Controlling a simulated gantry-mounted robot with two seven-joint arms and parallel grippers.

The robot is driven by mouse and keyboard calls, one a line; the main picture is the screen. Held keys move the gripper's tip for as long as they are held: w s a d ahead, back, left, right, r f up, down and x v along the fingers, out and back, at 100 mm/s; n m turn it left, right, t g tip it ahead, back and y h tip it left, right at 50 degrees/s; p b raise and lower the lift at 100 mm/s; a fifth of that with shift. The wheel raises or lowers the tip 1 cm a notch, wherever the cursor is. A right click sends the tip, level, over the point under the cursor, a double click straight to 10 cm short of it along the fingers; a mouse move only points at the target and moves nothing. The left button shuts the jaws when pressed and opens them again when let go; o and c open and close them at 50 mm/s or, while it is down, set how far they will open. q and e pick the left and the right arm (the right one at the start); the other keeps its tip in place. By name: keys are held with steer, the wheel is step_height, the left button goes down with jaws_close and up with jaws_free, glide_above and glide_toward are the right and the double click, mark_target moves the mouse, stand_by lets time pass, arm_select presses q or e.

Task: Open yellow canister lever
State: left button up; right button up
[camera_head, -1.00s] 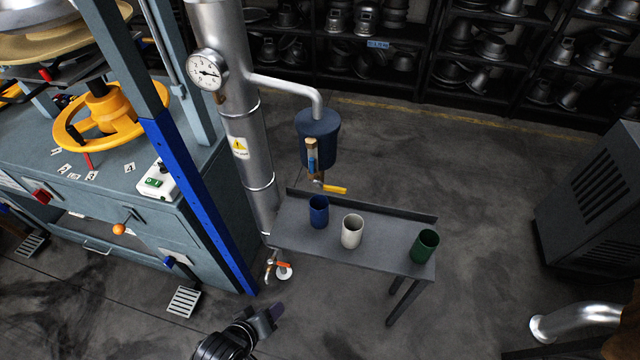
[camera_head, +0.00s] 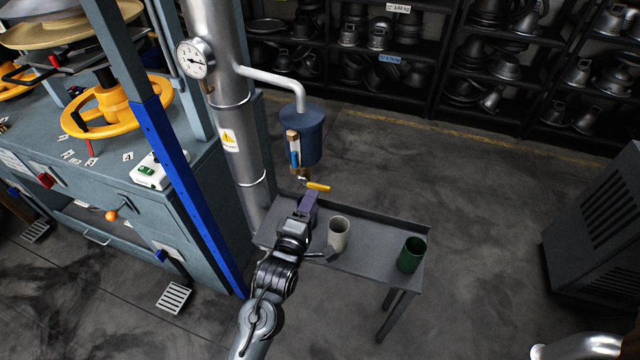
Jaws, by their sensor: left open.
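The yellow lever (camera_head: 318,186) sticks out to the right beneath the dark blue canister (camera_head: 301,135), which hangs from a bent pipe. My left gripper (camera_head: 320,228) is open, just below the lever and over the left part of the small grey table. One of its fingers points up close under the lever; I cannot tell whether they touch. No object shows between the fingers. The blue cup is hidden behind my left gripper. My right gripper is not in view.
The grey table (camera_head: 374,251) bears a white cup (camera_head: 339,234) and a green cup (camera_head: 412,254). A tall metal pipe (camera_head: 228,100) with a pressure gauge (camera_head: 193,58) and a blue post (camera_head: 190,200) stand left.

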mark_target(318, 188)
arm_select(q)
steer(key=b+x, duration=0.2)
steer(key=x, duration=0.5)
steer(key=shift+w, duration=0.2)
steer(key=shift+w+d, duration=0.1)
steer(key=shift+w, duration=0.4)
jaws_close()
